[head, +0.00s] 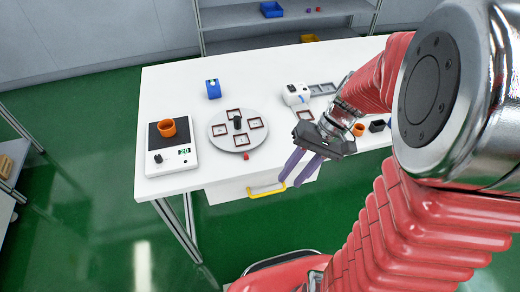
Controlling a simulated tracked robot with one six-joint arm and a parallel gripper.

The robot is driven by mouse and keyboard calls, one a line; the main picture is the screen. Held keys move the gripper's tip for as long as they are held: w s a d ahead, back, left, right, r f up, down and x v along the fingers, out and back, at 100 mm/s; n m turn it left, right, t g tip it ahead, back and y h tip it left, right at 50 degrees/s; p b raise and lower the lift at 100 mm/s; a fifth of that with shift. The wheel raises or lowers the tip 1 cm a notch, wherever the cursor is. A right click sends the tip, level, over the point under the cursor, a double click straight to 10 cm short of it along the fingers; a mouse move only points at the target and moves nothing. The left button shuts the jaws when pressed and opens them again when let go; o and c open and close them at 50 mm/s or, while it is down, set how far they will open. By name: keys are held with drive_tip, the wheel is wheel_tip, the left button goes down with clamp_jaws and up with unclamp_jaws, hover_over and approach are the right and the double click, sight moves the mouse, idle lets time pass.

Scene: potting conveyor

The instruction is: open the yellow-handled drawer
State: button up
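The white drawer front (232,192) sits under the front edge of the white table and looks shut. Its yellow handle (265,191) is a bar along the lower part of the front. My gripper (290,183) has two purple fingers that point down and to the left, with a gap between them. The fingertips are at the right end of the handle, and the left finger overlaps that end in the picture. I cannot tell whether they touch it or how far in front they are. Nothing shows between the fingers.
On the table (160,83) are a scale (173,160) with an orange pot (167,128), a round turntable (222,142), a blue container (213,89) and a white device (296,94). A small red item (246,156) lies near the front edge. Green floor (130,250) is clear in front.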

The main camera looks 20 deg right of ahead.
drive_tip(key=w+d+f+m+y, duration=0.25)
drive_tip(key=d+f+y, duration=0.2)
drive_tip(key=f, duration=0.35)
drive_tip(key=m+t+y, duration=0.4)
drive_tip(key=t, duration=0.2)
approach(270, 193)
drive_tip(key=d, duration=0.4)
drive_tip(key=shift+s+a, duration=0.1)
drive_tip(key=shift+s, duration=0.3)
drive_tip(key=x, duration=1.3)
drive_tip(key=shift+a, duration=0.4)
drive_tip(key=shift+c, duration=0.4)
clamp_jaws()
